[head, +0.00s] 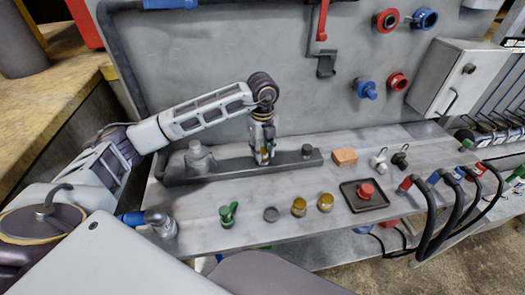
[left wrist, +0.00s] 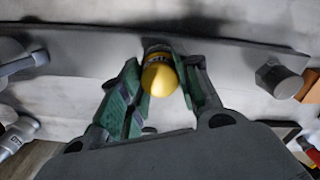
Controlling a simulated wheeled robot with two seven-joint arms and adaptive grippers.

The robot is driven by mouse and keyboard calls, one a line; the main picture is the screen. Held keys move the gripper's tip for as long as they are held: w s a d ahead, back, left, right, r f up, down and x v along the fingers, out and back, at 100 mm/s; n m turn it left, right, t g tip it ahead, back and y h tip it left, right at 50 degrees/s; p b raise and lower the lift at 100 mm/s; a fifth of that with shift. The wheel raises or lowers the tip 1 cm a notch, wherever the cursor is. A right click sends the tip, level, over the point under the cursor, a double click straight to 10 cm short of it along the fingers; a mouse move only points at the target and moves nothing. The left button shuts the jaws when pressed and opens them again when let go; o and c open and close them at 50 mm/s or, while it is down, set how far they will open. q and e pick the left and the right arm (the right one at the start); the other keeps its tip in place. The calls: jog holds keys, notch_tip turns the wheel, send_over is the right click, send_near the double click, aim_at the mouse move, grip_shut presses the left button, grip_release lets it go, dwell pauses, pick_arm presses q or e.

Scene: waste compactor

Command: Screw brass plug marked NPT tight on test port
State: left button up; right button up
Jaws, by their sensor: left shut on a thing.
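My left gripper (head: 264,160) points down at the middle of the long grey bar (head: 220,169) on the bench. In the left wrist view its green-padded fingers (left wrist: 158,92) are shut around a brass-yellow plug (left wrist: 159,77). The plug is at the bar (left wrist: 90,62). The port beneath is hidden by the plug and fingers, so I cannot tell how deep it sits. No marking on the plug is readable. Two other brass-yellow pieces, left (head: 299,207) and right (head: 325,202), stand on the bench in front. My right gripper is not in view.
A grey fitting (head: 198,157) stands on the bar's left end and a dark hex plug (head: 307,151) on its right. In front are a green fitting (head: 229,214) and grey disc (head: 271,214). A dark tray (head: 350,197), orange block (head: 345,157) and hoses (head: 432,215) lie right.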

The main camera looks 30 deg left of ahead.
pick_arm(q)
jog(key=shift+m, duration=0.3)
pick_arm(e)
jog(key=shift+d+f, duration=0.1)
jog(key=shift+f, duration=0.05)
pick_arm(q)
jog(key=shift+m+b, duration=0.5)
jog(key=shift+m, duration=1.8)
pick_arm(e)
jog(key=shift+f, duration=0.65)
pick_arm(q)
jog(key=shift+m+b, duration=0.3)
jog(key=shift+b, duration=0.05)
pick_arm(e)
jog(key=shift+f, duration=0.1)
